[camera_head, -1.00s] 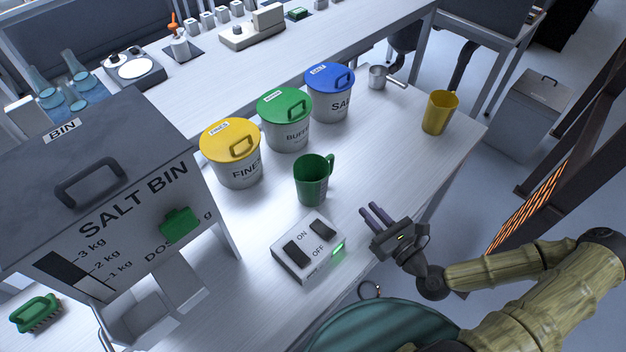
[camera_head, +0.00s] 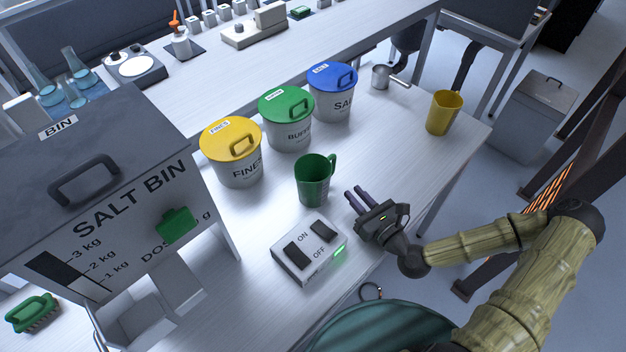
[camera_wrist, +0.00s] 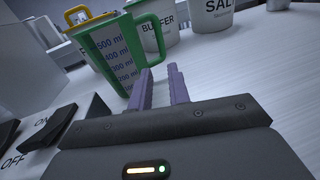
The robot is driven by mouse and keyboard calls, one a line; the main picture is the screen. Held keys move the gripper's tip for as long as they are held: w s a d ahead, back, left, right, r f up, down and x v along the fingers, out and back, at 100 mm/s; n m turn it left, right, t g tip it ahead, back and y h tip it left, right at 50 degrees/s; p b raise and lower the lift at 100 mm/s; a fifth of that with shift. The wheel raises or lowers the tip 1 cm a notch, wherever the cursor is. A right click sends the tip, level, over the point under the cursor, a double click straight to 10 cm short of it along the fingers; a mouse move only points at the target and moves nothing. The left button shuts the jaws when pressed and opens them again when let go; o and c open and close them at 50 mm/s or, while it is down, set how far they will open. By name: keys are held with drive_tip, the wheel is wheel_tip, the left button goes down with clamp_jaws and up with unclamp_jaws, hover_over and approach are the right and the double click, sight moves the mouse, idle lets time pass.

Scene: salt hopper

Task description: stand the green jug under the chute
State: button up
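The green jug (camera_head: 313,184) stands upright on the table, in front of the green-lidded pail, with its handle toward the right. In the wrist view the jug (camera_wrist: 112,55) shows its millilitre marks, just beyond my fingertips and a little left. My gripper (camera_head: 354,196) is to the right of the jug, apart from it. Its two purple fingers (camera_wrist: 160,80) are parted with nothing between them. The salt bin (camera_head: 130,212) stands at the left with a green flap on its front. A grey chute (camera_head: 150,310) shows low on the bin, with no jug under it.
An ON/OFF switch box (camera_head: 309,252) with a lit green light sits between the jug and the table's front edge. Yellow-lidded (camera_head: 238,170), green-lidded (camera_head: 290,135) and blue-lidded (camera_head: 333,105) pails stand behind. A yellow jug (camera_head: 443,113) and metal scoop (camera_head: 385,78) are at the right.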

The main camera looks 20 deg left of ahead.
sight(334, 169)
drive_tip(key=p+x, duration=0.1)
drive_tip(key=x, duration=0.5)
drive_tip(key=shift+w, duration=0.15)
drive_tip(key=shift+w+a+r, duration=0.15)
drive_tip(key=shift+w, duration=0.1)
drive_tip(key=p+x, duration=0.1)
drive_tip(key=x, duration=0.3)
drive_tip(key=shift+a+r+p, duration=0.1)
drive_tip(key=shift+a+p, duration=0.1)
drive_tip(key=shift+p, duration=0.1)
drive_tip(key=shift+w+d, duration=0.2)
drive_tip(key=shift+s, duration=0.1)
drive_tip(key=shift+a, duration=0.1)
drive_tip(key=shift+c, duration=0.5)
